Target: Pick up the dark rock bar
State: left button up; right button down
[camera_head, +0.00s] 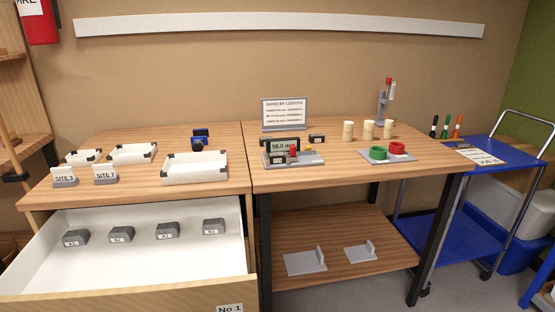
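Neither of my grippers is in view. A small dark block that looks like a rock bar (317,139) lies on the right-hand table, behind and to the right of a grey measuring stand (308,160). The stand's display (284,147) appears to read 58.0 mm. Other dark pieces sit at the stand, and I cannot tell whether they are bars or parts of it. Several dark grey rocks lie in the open drawer (130,264), including a left one (76,237) and a right one (214,226), each with a small white label.
A sign (284,114) headed "BARS BY LENGTH" stands behind the stand. White trays (195,178), a blue device (200,138), site cards, cream cylinders (348,131), and green and red rings (397,148) occupy the tabletops. A blue cart (470,165) stands right. The open drawer juts forward at left.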

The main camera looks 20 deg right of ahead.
aim_at(275, 158)
jog(key=i+l, duration=0.1)
jog(key=l, duration=0.35)
jog(key=i+l, duration=0.15)
jog(key=l, duration=0.25)
jog(key=i+l, duration=0.1)
jog(key=l, duration=0.35)
jog(key=i+l, duration=0.15)
jog(key=l, duration=0.25)
jog(key=i+l, duration=0.1)
jog(key=l, duration=0.35)
jog(key=i+l, duration=0.15)
jog(key=l, duration=0.25)
jog(key=i+l, duration=0.1)
jog(key=l, duration=0.35)
jog(key=i+l, duration=0.15)
jog(key=l, duration=0.3)
